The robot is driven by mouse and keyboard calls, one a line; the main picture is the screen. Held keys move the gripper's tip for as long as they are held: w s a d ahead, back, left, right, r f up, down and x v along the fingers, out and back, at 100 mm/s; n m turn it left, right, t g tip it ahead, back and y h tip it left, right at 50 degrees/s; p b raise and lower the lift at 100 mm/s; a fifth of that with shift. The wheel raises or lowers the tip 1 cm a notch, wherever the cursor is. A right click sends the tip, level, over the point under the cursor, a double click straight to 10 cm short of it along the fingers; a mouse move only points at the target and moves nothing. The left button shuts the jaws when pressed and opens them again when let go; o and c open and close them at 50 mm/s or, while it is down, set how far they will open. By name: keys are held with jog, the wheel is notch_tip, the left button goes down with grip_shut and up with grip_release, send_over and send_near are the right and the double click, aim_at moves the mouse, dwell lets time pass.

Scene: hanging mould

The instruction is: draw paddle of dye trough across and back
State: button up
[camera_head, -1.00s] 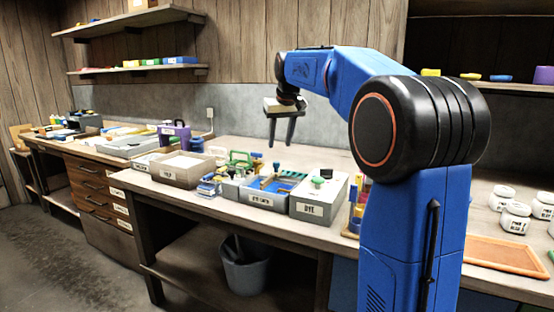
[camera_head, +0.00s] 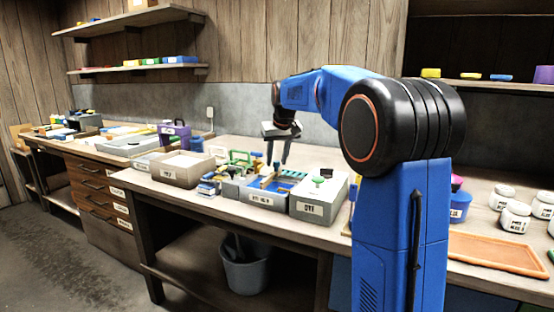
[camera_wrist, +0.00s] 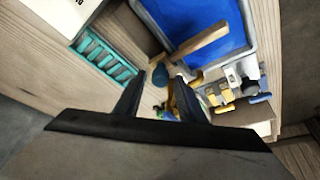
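The dye trough (camera_head: 262,199) is a grey box with blue dye inside, on the bench below my gripper. In the wrist view the trough's blue inside (camera_wrist: 195,18) is at the top, with a wooden paddle bar (camera_wrist: 203,42) slanting over its edge. A round dark-blue knob (camera_wrist: 160,76) shows near the bar's lower end; I cannot tell if it belongs to the paddle. My gripper (camera_head: 277,162) points down above the trough. Its fingers stand apart, and in the wrist view the knob shows between the fingertips (camera_wrist: 161,84). Contact is not visible.
A grey box marked DYE (camera_head: 314,208) stands right of the trough, and a beige tray (camera_head: 172,174) stands to the left. A teal slotted rack (camera_wrist: 104,60) lies near the trough. White jars (camera_head: 515,216) and an orange tray (camera_head: 492,254) are at the right.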

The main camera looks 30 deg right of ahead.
grip_shut()
jog(key=s+d, duration=0.4)
jog(key=s, duration=0.1)
jog(key=s+d, duration=0.1)
jog(key=s, duration=0.1)
jog(key=shift+s+d, duration=0.2)
jog(key=shift+d, duration=0.2)
jog(key=shift+o, duration=1.2)
grip_release()
jog(key=shift+s+d, duration=0.1)
jog(key=d+v, duration=0.1)
jog(key=v, duration=1.6)
jog(key=shift+a+r, duration=0.25)
jog(key=shift+a, duration=0.25)
